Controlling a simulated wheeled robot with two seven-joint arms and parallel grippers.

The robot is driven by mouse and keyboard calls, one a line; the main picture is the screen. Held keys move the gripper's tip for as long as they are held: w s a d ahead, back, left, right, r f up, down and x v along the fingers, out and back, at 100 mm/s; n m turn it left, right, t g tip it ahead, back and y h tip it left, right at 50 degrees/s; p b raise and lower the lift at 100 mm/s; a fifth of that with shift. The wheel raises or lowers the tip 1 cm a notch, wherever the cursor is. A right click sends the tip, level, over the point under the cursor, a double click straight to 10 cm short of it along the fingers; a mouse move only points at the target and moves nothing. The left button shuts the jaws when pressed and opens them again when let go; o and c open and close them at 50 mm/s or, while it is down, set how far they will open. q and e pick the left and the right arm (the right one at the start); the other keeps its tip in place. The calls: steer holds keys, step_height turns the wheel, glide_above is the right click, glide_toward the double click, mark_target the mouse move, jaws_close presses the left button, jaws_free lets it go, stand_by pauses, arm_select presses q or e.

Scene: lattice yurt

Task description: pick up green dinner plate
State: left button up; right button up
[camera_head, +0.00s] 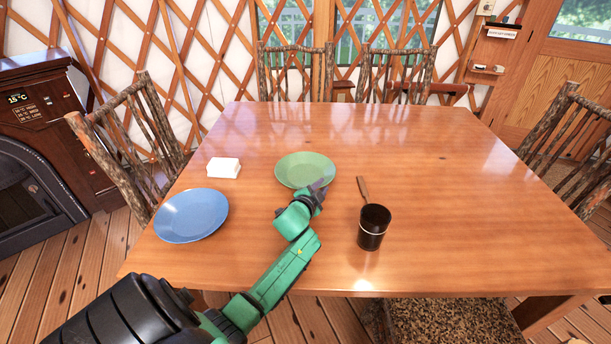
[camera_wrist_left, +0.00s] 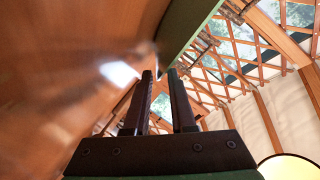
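The green dinner plate (camera_head: 304,168) lies on the wooden table (camera_head: 440,190), near its middle. My left gripper (camera_head: 319,187) is at the plate's near right rim in the head view. In the left wrist view, the two dark fingers (camera_wrist_left: 160,75) stand apart with a gap between them. The green plate's edge (camera_wrist_left: 192,25) shows just beyond the fingertips. Whether a finger touches the rim cannot be told. My right gripper is not in view.
A blue plate (camera_head: 191,214) lies at the left, with a white block (camera_head: 223,167) behind it. A dark cup (camera_head: 373,228) stands right of my left forearm, with a wooden-handled utensil (camera_head: 363,189) by it. Chairs surround the table. The table's right side is clear.

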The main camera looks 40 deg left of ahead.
mark_target(325, 183)
arm_select(q)
steer(key=x, duration=0.3)
steer(key=shift+w+a+b, duration=0.1)
steer(key=shift+w+b, duration=0.2)
steer(key=shift+w, duration=0.05)
steer(key=shift+s, duration=0.1)
jaws_close()
stand_by(0.9)
